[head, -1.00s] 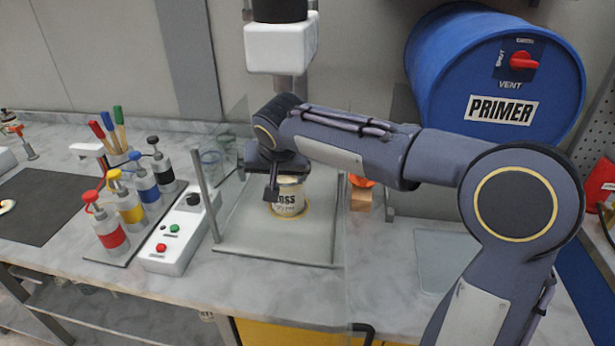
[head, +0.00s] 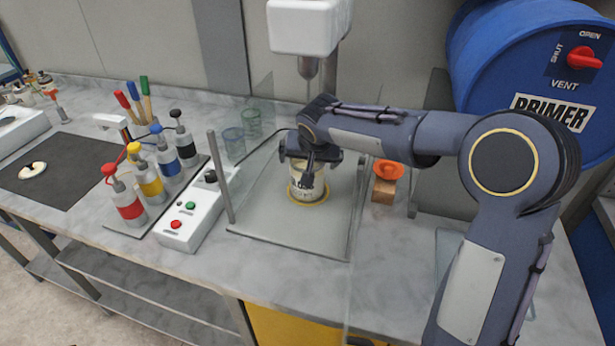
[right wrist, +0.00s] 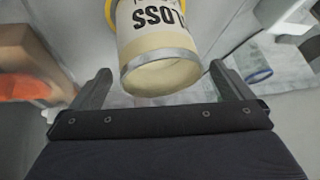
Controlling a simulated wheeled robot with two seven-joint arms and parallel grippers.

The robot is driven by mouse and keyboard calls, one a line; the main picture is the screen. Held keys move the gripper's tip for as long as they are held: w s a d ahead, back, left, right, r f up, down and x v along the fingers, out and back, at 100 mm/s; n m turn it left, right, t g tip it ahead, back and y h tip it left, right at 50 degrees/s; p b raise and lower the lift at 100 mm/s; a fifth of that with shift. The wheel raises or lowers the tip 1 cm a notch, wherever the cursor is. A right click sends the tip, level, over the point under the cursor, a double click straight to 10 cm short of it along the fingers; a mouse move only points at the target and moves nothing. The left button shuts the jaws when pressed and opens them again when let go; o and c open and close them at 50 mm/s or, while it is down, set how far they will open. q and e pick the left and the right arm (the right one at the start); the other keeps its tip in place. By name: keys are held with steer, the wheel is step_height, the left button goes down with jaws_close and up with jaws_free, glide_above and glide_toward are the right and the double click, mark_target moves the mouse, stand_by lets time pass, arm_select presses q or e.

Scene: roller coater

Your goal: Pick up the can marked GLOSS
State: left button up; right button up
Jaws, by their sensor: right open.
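The can marked GLOSS (head: 307,190) is pale with a metal rim and stands upright on a yellow ring (head: 322,200) under the white machine head. My right gripper (head: 308,176) is at the can, and its finger covers part of the label in the head view. In the right wrist view the can (right wrist: 158,45) shows its black lettering and lies between the lines of the two spread fingers of my right gripper (right wrist: 160,82). The gripper is open, and I cannot tell whether a finger touches the can. My left gripper is not in view.
A post (head: 221,178) and clear panels stand around the can. An orange part on a wooden block (head: 383,190) is to its right. A switch box (head: 200,212) and several pump bottles (head: 150,180) are to its left. A blue PRIMER drum (head: 500,70) is at the back right.

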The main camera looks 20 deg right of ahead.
steer(key=c, duration=1.6)
steer(key=shift+c, duration=1)
steer(key=shift+r, duration=0.1)
